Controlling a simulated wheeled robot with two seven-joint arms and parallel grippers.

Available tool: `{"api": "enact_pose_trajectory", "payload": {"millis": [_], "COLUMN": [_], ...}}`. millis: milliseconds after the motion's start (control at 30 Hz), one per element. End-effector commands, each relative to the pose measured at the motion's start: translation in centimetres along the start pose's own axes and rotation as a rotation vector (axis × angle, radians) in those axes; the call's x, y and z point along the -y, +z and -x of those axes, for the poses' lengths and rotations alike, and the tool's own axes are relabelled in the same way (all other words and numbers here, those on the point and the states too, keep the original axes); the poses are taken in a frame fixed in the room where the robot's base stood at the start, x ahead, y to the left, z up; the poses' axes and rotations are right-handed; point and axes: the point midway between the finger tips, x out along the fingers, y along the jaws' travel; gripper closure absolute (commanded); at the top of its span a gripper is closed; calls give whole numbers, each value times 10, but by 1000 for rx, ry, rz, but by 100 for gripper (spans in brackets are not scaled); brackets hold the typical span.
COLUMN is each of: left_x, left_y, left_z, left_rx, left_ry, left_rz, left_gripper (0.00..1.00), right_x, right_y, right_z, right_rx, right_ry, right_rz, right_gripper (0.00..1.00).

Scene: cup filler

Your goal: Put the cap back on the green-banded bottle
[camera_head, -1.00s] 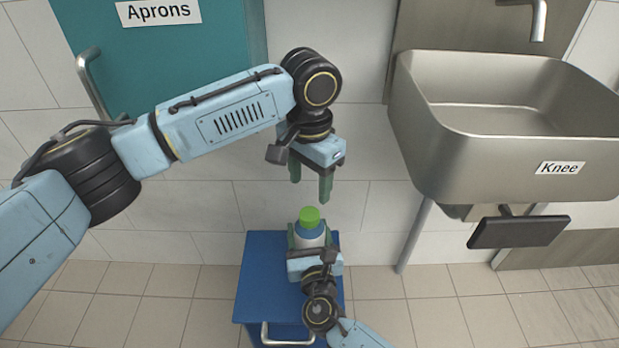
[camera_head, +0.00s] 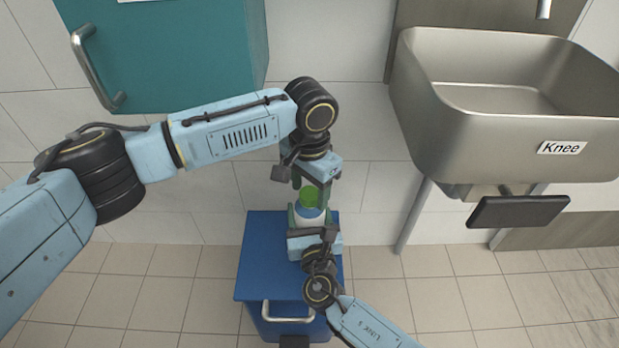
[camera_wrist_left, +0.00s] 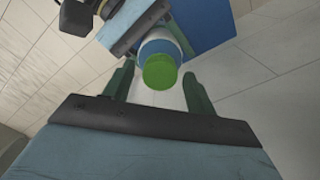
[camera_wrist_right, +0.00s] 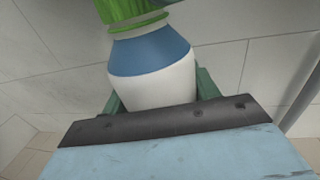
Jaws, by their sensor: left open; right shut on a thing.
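The bottle (camera_head: 309,215) is white with a blue shoulder band and stands upright. In the right wrist view its blue band (camera_wrist_right: 151,52) shows clearly, with a thin green ring (camera_wrist_right: 139,25) above it. A ribbed green cap (camera_head: 309,196) sits on top of the bottle; it also shows in the left wrist view (camera_wrist_left: 160,72). My right gripper (camera_wrist_right: 160,92) is shut on the bottle's white lower body. My left gripper (camera_head: 311,192) points down over the cap, open, its fingertips (camera_wrist_left: 158,82) on either side of it. I cannot tell whether they touch it.
A blue cabinet (camera_head: 262,270) with a metal handle stands below the bottle; whether the bottle rests on it I cannot tell. A steel sink (camera_head: 440,130) with a black knee plate (camera_head: 517,211) is at the right. A teal door (camera_head: 180,60) is at the upper left.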

Motion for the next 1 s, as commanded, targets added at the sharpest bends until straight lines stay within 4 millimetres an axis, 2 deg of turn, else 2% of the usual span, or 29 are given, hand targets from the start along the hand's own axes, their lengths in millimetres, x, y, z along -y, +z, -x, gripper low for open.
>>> {"api": "enact_pose_trajectory", "payload": {"millis": [233,600,967,1000], "left_x": [0,0,0,0], "left_y": [0,0,0,0], "left_z": [-1,0,0,0], "left_rx": [0,0,0,-1], "left_ry": [0,0,0,0], "left_rz": [0,0,-6,-6], "left_gripper": [44,90,91,58], "right_x": [0,0,0,0], "right_y": [0,0,0,0], "right_z": [0,0,0,0], "right_rx": [-1,-1,-1,-1], "right_ry": [0,0,0,0], "right_rz": [0,0,0,0], "right_gripper": [100,100,100,100]}}
